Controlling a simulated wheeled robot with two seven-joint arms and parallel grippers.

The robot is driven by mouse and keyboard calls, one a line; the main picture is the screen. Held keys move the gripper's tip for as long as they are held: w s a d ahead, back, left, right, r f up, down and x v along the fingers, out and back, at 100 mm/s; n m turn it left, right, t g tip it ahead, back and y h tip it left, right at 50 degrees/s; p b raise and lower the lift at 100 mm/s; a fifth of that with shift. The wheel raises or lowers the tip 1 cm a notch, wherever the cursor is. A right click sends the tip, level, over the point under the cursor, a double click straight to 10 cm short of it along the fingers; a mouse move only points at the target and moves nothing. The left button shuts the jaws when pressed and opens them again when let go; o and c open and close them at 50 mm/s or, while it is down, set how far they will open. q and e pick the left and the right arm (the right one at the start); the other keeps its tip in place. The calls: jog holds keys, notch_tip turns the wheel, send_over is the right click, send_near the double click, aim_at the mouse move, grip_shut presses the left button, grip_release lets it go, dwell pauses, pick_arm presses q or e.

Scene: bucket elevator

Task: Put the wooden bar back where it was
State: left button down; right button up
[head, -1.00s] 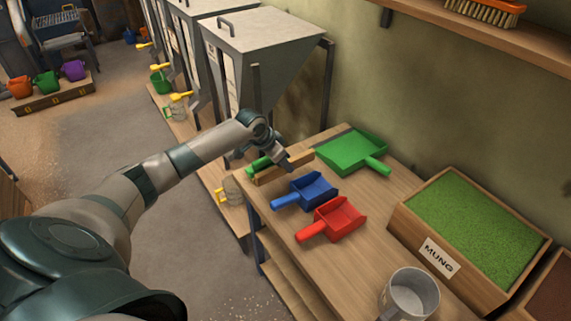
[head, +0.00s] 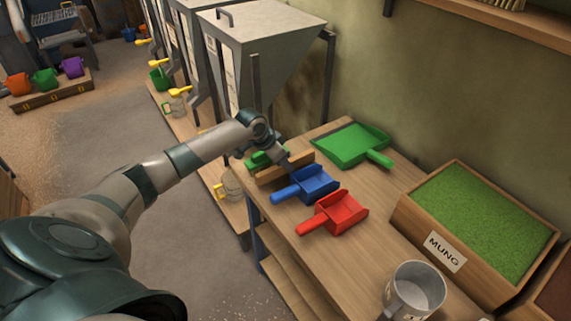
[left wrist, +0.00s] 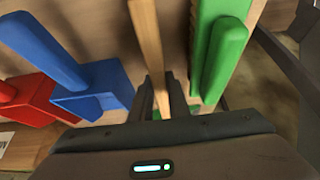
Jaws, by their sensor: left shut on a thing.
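The wooden bar (head: 298,164) is a narrow, light-brown strip at the far left end of the wooden table. My left gripper (head: 286,167) comes down on it from above and is shut on it. In the left wrist view the bar (left wrist: 149,45) runs lengthwise between the two dark fingers (left wrist: 161,98). The bar lies between a blue scoop (head: 314,184) and a green handled thing (head: 258,160), partly hidden behind bar and hand. I cannot tell whether the bar touches the tabletop. My right gripper is not in view.
A red scoop (head: 342,213) lies nearer on the table and a large green scoop (head: 350,145) lies at the back. A metal mug (head: 414,289) and a MUNG crate (head: 405,218) stand to the right. A grey hopper (head: 265,50) rises behind the table's left end.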

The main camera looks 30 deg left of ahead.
pick_arm(q)
jog(key=shift+f, duration=0.6)
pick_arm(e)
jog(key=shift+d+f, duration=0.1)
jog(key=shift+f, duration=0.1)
pick_arm(q)
jog(key=c, duration=1.6)
grip_release()
jog(key=shift+r, duration=0.1)
